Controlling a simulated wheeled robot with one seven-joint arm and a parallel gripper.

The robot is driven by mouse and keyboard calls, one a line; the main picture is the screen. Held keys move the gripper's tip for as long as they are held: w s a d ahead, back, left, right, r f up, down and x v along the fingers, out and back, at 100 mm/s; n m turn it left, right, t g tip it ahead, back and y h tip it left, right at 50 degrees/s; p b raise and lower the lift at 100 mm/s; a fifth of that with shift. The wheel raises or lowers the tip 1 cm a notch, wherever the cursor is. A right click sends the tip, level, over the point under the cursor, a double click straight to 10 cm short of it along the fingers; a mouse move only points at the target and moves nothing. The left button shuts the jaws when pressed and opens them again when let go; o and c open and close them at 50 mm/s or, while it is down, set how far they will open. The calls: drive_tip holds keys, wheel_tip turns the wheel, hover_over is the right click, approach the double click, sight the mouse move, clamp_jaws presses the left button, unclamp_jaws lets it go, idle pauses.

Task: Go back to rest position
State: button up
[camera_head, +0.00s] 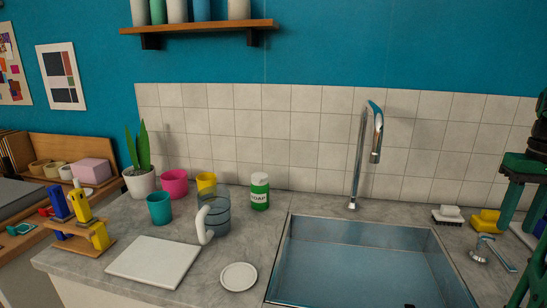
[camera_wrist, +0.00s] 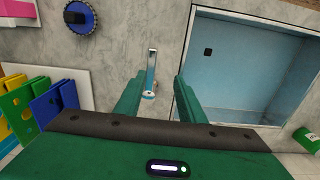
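My gripper (camera_wrist: 159,88) is green. In the wrist view its two fingers stand apart with nothing held between them. A silver tap lever (camera_wrist: 151,68) shows in the gap between the fingertips; I cannot tell whether they touch it. In the head view part of my green and dark gripper shows at the right edge, above the counter. The tap lever (camera_head: 490,250) lies just left of the lower finger there, at the right side of the sink (camera_head: 437,258).
A tall faucet (camera_head: 360,160) stands behind the sink. A sponge (camera_head: 486,221) and a brush (camera_head: 448,215) lie right of it. A soap bottle (camera_head: 259,192), a pitcher (camera_head: 215,218), several cups, a white board (camera_head: 155,261) and a plate (camera_head: 239,276) occupy the left counter.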

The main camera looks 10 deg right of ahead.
drive_tip(key=shift+m, duration=0.7)
drive_tip(key=s+a+f, duration=0.2)
drive_tip(key=a+f, duration=0.1)
drive_tip(key=a, duration=0.4)
drive_tip(key=s+a+f, duration=0.3)
drive_tip(key=a, duration=0.4)
drive_tip(key=s+a+f, duration=0.3)
drive_tip(key=a+f, duration=0.1)
drive_tip(key=a, duration=0.4)
drive_tip(key=shift+s+a+f, duration=0.15)
drive_tip(key=shift+s, duration=0.15)
